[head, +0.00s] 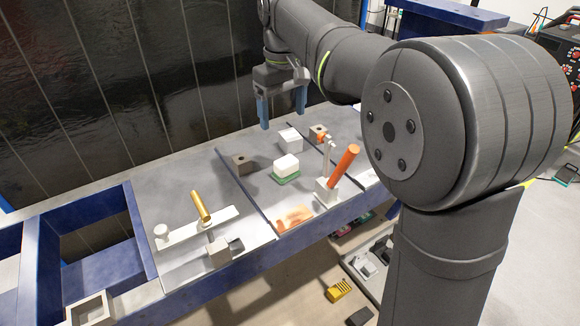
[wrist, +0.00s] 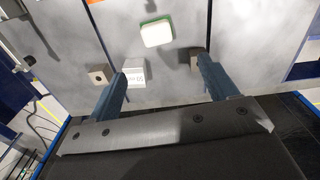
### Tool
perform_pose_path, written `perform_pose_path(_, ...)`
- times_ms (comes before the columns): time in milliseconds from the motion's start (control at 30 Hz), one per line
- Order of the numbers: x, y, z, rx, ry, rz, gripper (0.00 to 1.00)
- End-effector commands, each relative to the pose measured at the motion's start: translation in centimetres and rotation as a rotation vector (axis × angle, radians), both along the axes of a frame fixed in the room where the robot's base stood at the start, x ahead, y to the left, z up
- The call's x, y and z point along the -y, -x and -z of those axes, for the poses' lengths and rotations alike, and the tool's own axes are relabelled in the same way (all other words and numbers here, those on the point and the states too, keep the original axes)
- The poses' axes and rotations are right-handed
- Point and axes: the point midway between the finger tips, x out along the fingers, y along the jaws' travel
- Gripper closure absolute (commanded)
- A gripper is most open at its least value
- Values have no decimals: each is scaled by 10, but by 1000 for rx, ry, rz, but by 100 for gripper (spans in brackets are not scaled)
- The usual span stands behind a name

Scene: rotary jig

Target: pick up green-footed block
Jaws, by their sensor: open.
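The green-footed block (head: 286,167) is a white rounded block on a green base. It stands on the grey bench top near its middle, and it also shows in the wrist view (wrist: 156,32), above the gap between the fingers. My gripper (head: 283,108) is open and empty, raised above the back of the bench, behind the block. In the wrist view its two blue fingers (wrist: 160,80) are wide apart, and the block lies beyond their tips.
A dark brown block (head: 243,164) stands left of the green-footed block. A white cube (head: 290,139) and a brown holed block (head: 318,133) stand behind it. An orange cylinder (head: 344,166) leans up at right. A gold-handled jig (head: 201,206) lies front left.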

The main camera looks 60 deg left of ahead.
Motion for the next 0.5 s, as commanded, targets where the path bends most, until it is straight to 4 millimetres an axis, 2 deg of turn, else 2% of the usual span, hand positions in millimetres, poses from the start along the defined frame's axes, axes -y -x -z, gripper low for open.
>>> perform_pose_path(100,1,0,28,-1,4,2,22)
perform_pose_path(300,2,-1,71,0,4,3,22)
perform_pose_path(500,1,-1,97,2,1,3,22)
